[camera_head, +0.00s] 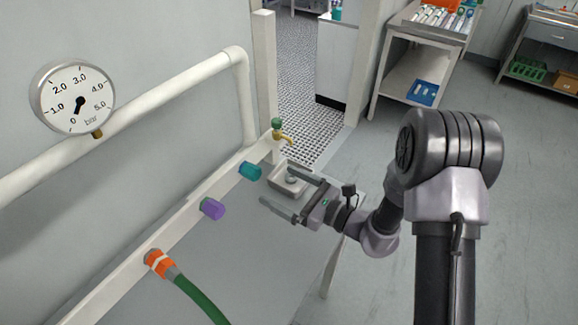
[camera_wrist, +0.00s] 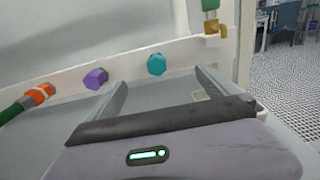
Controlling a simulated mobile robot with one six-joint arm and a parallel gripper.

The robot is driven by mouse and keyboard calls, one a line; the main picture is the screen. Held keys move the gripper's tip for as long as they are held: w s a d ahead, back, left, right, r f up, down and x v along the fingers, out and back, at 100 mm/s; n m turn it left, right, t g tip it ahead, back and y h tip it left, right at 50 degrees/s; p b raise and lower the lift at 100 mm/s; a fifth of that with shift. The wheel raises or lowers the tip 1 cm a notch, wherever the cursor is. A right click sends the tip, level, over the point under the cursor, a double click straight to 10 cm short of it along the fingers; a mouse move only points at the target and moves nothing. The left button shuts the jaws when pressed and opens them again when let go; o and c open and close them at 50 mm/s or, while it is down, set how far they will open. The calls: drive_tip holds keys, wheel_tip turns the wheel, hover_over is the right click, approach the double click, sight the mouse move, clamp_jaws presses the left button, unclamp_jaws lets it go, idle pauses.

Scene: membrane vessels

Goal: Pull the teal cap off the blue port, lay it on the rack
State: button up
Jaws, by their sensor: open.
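The teal cap (camera_head: 250,171) sits on the pale wall rail, between the purple cap and the brass tap. It also shows in the wrist view (camera_wrist: 156,65), ahead of my fingertips and between their lines. In the wrist view both fingers (camera_wrist: 162,84) point toward the rail. I cannot tell which thing is the rack.
A purple cap (camera_head: 212,208) and an orange coupling (camera_head: 159,262) with a green hose (camera_head: 199,300) are on the same rail, to the left. A brass tap (camera_head: 282,136) stands above a small pale basin (camera_head: 277,190), close to my fingers.

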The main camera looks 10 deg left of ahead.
sight(258, 175)
drive_tip(key=x, duration=0.3)
drive_tip(key=p+x, duration=0.1)
drive_tip(key=x, duration=0.5)
drive_tip(key=shift+s+a+r, duration=0.1)
drive_tip(key=shift+s+a, duration=0.15)
drive_tip(key=shift+a, duration=0.05)
clamp_jaws()
